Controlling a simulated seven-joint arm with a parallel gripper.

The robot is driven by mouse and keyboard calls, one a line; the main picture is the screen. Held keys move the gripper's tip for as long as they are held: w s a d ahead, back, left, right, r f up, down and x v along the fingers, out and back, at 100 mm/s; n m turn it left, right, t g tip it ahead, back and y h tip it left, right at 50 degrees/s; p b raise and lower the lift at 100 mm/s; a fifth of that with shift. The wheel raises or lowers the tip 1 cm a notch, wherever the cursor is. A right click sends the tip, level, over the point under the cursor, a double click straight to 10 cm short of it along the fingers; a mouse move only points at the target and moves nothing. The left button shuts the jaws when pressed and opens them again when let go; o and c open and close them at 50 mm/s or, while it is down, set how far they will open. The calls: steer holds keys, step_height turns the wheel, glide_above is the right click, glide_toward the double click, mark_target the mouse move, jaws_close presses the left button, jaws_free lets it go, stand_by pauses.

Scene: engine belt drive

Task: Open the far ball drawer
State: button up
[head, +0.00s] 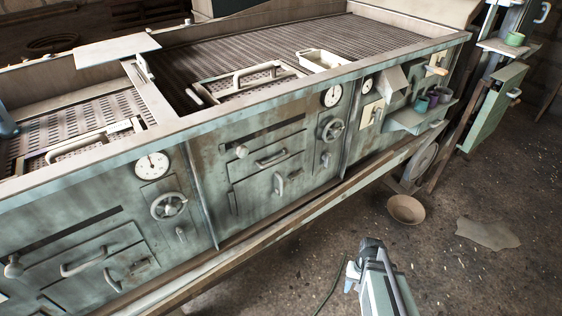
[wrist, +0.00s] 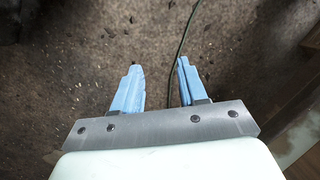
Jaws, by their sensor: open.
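In the head view, the green metal bench front carries two ball knobs. The far ball knob (head: 241,151) is on the middle section, at the upper left of a panel with a bar handle (head: 271,159); this front looks flush with the bench. The near ball knob (head: 13,268) is at the lower left, beside another bar handle (head: 83,262). My gripper (wrist: 159,66) is open and empty, its blue fingers apart above the floor in the wrist view. In the head view my arm's end is at lower centre, well away from the bench front.
A handwheel (head: 332,130) and a dial (head: 332,96) sit right of the far panel. A long rail (head: 285,220) runs along the bench's lower front. A bowl (head: 406,209) and a flat scrap (head: 487,234) lie on the floor. The floor before the bench is mostly clear.

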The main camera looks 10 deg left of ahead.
steer(key=w+a+r+t+y, duration=0.2)
steer(key=w+a+r, duration=0.1)
steer(key=w+r, duration=0.65)
steer(key=y, duration=1.4)
glide_toward(279, 161)
steer(key=shift+m, duration=0.4)
steer(key=a, duration=0.6)
steer(key=a+f, duration=0.1)
steer(key=a, duration=0.2)
steer(key=shift+a, duration=0.15)
steer(key=shift+c, duration=0.2)
jaws_close()
